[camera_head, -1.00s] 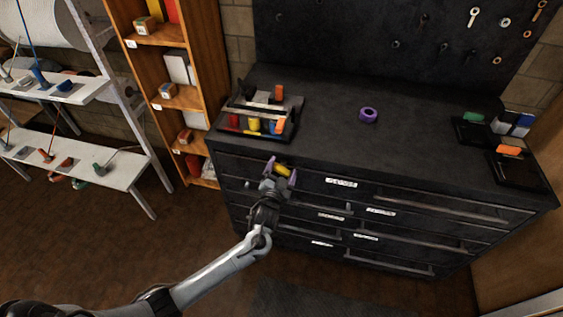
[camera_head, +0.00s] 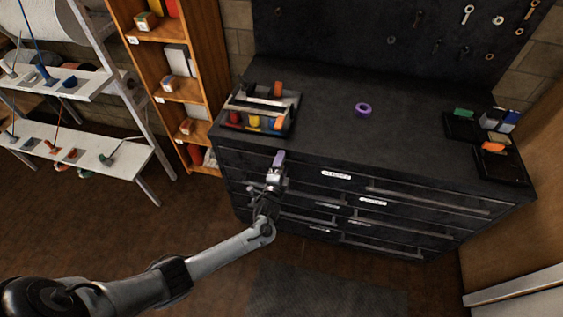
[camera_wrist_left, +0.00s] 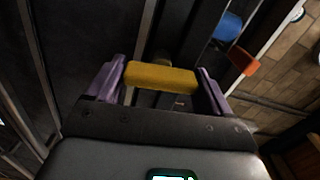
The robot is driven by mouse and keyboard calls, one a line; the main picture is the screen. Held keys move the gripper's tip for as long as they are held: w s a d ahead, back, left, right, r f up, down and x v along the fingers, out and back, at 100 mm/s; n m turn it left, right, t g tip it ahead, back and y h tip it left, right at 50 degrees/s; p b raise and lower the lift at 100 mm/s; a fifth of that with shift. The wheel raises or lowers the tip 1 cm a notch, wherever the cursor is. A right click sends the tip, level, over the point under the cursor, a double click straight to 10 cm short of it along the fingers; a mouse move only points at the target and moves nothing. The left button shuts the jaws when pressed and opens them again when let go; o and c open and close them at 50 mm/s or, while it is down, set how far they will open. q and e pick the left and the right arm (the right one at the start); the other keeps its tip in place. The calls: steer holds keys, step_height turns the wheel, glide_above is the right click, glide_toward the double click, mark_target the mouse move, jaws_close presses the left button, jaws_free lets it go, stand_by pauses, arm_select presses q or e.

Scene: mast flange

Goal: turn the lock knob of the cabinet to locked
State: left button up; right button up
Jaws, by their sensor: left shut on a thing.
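The dark cabinet (camera_head: 300,166) has several drawers with white labels and long handles. The yellow lock knob (camera_wrist_left: 160,77) shows in the left wrist view as a bar lying between the two purple fingers of my left gripper (camera_wrist_left: 161,71). Both fingers touch its ends, so the gripper is shut on it. In the head view my left gripper (camera_head: 278,160) is at the upper left of the cabinet front, seen nearly edge-on, and hides the knob. My right gripper is in neither view.
On the cabinet top are a tool caddy (camera_head: 262,108), a purple ring (camera_head: 363,109) and dark trays (camera_head: 499,164) with small coloured things at the right. A wooden shelf (camera_head: 191,92) and a white rack (camera_head: 128,158) stand left.

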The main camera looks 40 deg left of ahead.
arm_select(q)
steer(key=shift+m, duration=0.6)
steer(key=shift+f+p, duration=0.1)
steer(key=shift+p, duration=0.25)
steer(key=o, duration=0.9)
steer(key=p+v, duration=0.2)
steer(key=v, duration=0.8)
steer(key=shift+s+d, duration=0.15)
steer(key=shift+s, duration=0.2)
